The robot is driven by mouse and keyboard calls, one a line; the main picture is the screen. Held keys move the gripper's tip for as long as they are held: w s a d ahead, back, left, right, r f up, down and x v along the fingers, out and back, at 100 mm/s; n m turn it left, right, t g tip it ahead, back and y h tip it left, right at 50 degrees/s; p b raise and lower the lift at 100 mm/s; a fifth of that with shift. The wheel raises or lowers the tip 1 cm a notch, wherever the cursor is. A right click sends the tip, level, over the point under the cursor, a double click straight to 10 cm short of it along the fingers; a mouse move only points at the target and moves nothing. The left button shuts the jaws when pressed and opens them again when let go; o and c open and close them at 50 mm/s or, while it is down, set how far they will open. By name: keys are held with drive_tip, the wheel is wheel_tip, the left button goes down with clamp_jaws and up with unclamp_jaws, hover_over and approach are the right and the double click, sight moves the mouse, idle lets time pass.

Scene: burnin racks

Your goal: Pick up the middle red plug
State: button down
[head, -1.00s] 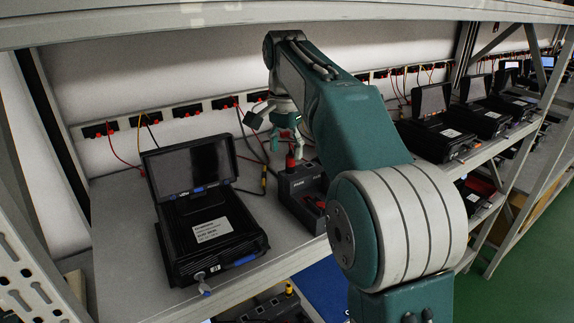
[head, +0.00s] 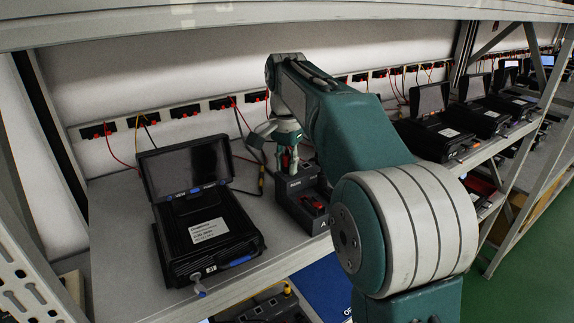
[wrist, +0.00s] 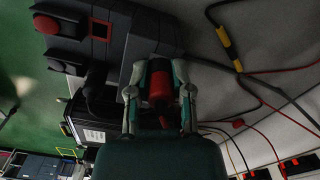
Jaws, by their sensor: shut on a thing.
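A red plug (wrist: 160,80) sits between the two fingers of my gripper (wrist: 160,98) in the wrist view. The fingers are shut on its sides. In the head view my gripper (head: 288,160) points down over the dark grey box (head: 291,187) on the shelf, and only a bit of red shows between the fingers. The wrist view also shows the box (wrist: 122,60), with a round red piece (wrist: 46,24) and a red-framed square (wrist: 99,31) on it. I cannot tell whether the held plug still touches the box.
A black instrument with an open screen (head: 207,236) stands left of the box. Red and yellow cables (wrist: 228,46) run close to my gripper. Red-and-black sockets (head: 185,111) line the back wall. My arm hides the shelf right of the box.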

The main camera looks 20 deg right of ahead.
sight(286, 155)
drive_tip(key=shift+w+r, duration=0.15)
drive_tip(key=shift+r, duration=1.6)
drive_tip(key=s+d, duration=0.2)
drive_tip(key=s, duration=0.6)
drive_tip(key=s+d, duration=0.3)
drive_tip(key=s, duration=0.6)
drive_tip(key=shift+s+d, duration=0.2)
drive_tip(key=shift+d, duration=0.1)
